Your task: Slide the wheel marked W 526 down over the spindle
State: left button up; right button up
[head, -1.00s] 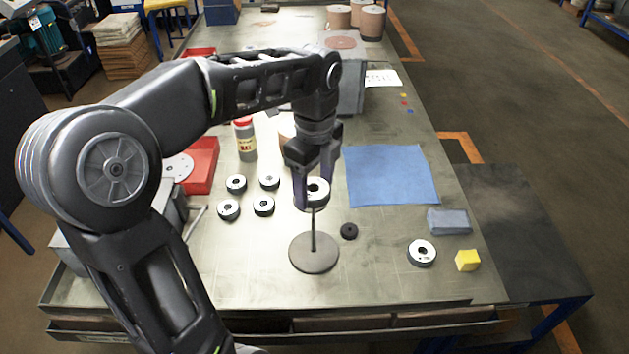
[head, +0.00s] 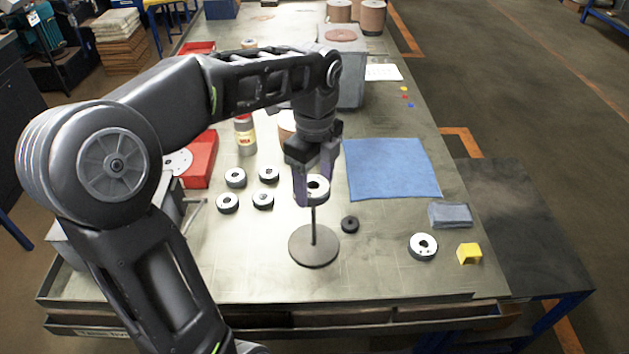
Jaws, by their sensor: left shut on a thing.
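My left gripper (head: 314,188) is shut on a small wheel (head: 317,190) with a white face and dark rim; its marking is too small to read. The wheel is at the top of the thin upright spindle (head: 313,228), which rises from a round dark base (head: 314,246) on the bench. The spindle's tip is hidden, so I cannot tell whether it is inside the wheel's hole. Several similar wheels (head: 235,178) lie to the left of the spindle, and another wheel (head: 423,246) lies to the right. My right gripper is not in view.
A small black ring (head: 350,224) lies just right of the spindle base. A blue cloth (head: 391,168), a grey-blue folded cloth (head: 450,214) and a yellow block (head: 469,253) are at the right. A bottle (head: 245,136) and red tray (head: 201,160) are at the left. The bench front is clear.

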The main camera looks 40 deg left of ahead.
pick_arm(q)
jog(key=shift+f+b, duration=0.85)
jog(key=shift+f, duration=0.55)
dwell(0.4)
jog(key=shift+f+b, duration=3.4)
jog(key=shift+f, duration=1.5)
jog(key=o, duration=1.7)
jog(key=shift+c, duration=0.2)
jog(key=shift+r, duration=0.2)
notch_tip(320, 180, up, 8)
jog(key=shift+f, duration=0.2)
